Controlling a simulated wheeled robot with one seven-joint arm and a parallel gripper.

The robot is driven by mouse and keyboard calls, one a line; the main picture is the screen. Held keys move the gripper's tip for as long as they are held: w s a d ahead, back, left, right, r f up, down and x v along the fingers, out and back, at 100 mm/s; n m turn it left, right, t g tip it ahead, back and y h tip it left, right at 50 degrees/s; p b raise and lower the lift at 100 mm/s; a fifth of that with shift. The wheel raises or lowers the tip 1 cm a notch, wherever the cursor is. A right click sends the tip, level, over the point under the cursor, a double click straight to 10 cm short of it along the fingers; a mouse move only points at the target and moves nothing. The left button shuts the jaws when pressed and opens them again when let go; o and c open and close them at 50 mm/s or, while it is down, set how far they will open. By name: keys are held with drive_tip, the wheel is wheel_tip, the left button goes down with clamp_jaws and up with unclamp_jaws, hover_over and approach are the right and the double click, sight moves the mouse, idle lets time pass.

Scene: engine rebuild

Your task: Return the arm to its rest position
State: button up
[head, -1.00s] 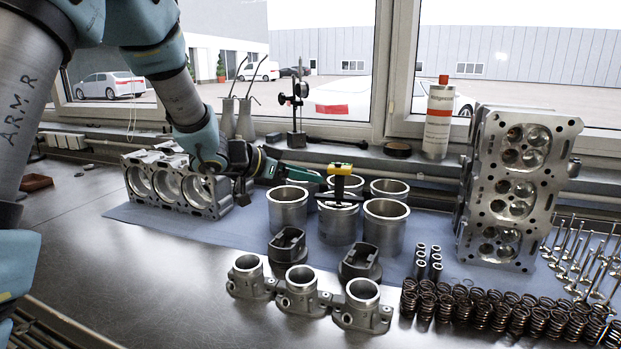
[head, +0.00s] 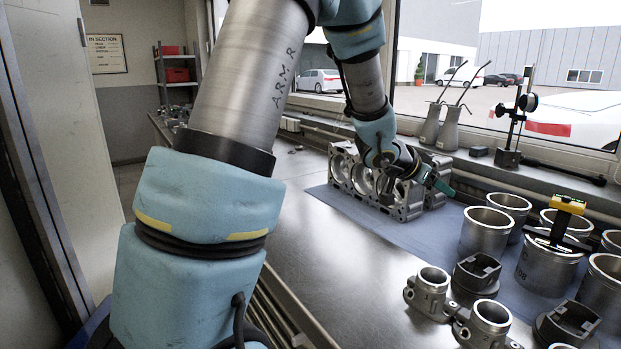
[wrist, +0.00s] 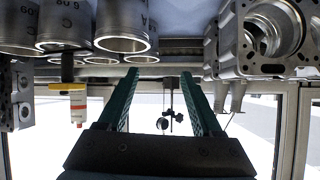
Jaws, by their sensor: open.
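My arm reaches out across the bench in the head view. My gripper (head: 440,184) is beside and partly in front of the grey engine block (head: 405,205) with its round bores. In the wrist view the two green fingers of my gripper (wrist: 160,76) stand well apart, with nothing held between them. That view is upside down. I cannot tell from the head view how close my gripper is to the block.
Several metal cylinder liners (head: 486,232) stand on the blue mat (head: 460,212) at right. A yellow-topped gauge (head: 568,204) sits on one liner. Numbered metal housings (head: 428,290) stand nearer. A dial stand (head: 512,135) is on the sill. The steel bench left of them (head: 340,260) is bare.

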drive_tip(key=a+f+n+y, duration=0.2)
drive_tip(key=a+n+y, duration=0.2)
drive_tip(key=a, duration=0.9)
drive_tip(key=a+f+n+y, duration=0.3)
drive_tip(key=a+y, duration=0.1)
drive_tip(key=a, duration=0.8)
drive_tip(key=s+a+f+n+g+y, duration=0.2)
drive_tip(key=s+a+f+n+g, duration=0.1)
drive_tip(key=s+a, duration=0.8)
drive_tip(key=s+n+g, duration=0.1)
drive_tip(key=s+n, duration=0.1)
drive_tip(key=s, duration=0.1)
drive_tip(key=shift+s+a+f, duration=0.15)
drive_tip(key=shift+s+a, duration=0.15)
